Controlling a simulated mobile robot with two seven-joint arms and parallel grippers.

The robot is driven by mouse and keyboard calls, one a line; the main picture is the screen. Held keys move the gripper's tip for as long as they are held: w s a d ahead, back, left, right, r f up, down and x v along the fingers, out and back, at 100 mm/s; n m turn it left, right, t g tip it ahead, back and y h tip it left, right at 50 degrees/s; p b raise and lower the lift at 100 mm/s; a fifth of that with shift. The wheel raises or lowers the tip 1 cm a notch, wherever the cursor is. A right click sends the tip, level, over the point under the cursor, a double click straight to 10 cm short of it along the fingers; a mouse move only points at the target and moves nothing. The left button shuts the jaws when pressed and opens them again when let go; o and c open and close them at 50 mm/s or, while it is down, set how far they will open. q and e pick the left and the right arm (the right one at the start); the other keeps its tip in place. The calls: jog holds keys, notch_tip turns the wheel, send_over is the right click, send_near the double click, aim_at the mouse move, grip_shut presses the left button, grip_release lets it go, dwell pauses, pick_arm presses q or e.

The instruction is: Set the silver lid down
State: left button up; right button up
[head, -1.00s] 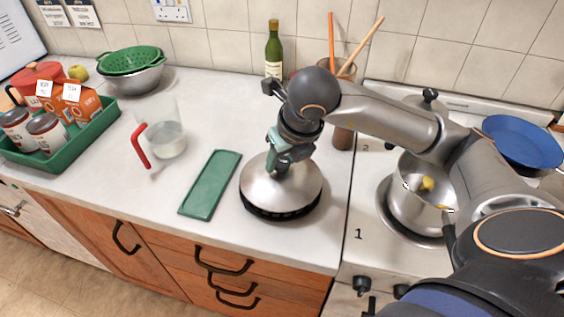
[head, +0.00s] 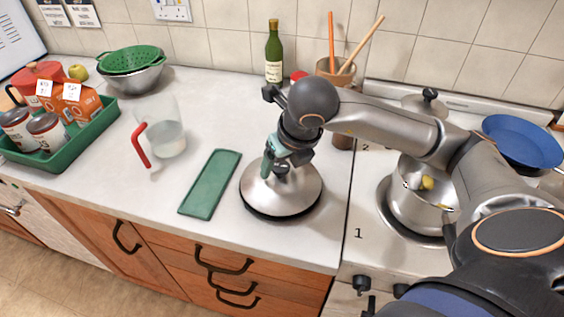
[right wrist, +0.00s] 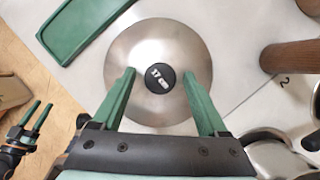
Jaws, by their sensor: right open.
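The silver lid (head: 281,193), a domed steel disc, lies level on the counter. Only a thin dark edge shows beneath it. Its round black knob (right wrist: 160,78), marked "17 cm", shows in the right wrist view. My right gripper (head: 279,167) is over the lid's middle. In the right wrist view its green fingers (right wrist: 159,74) are spread apart on either side of the knob, with clear gaps. In that view, my left gripper (right wrist: 44,103) shows small at the left edge, its fingers apart and empty, away from the lid.
A green tray (head: 210,184) lies just left of the lid. A jug with red handle (head: 141,146) stands further left. The steel pot (head: 410,205) is on the hob at right. A wine bottle (head: 273,55) and utensil crock (head: 336,72) stand behind.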

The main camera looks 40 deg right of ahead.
jog(key=p+v, duration=0.1)
jog(key=v, duration=1.1)
jog(key=shift+r, duration=0.1)
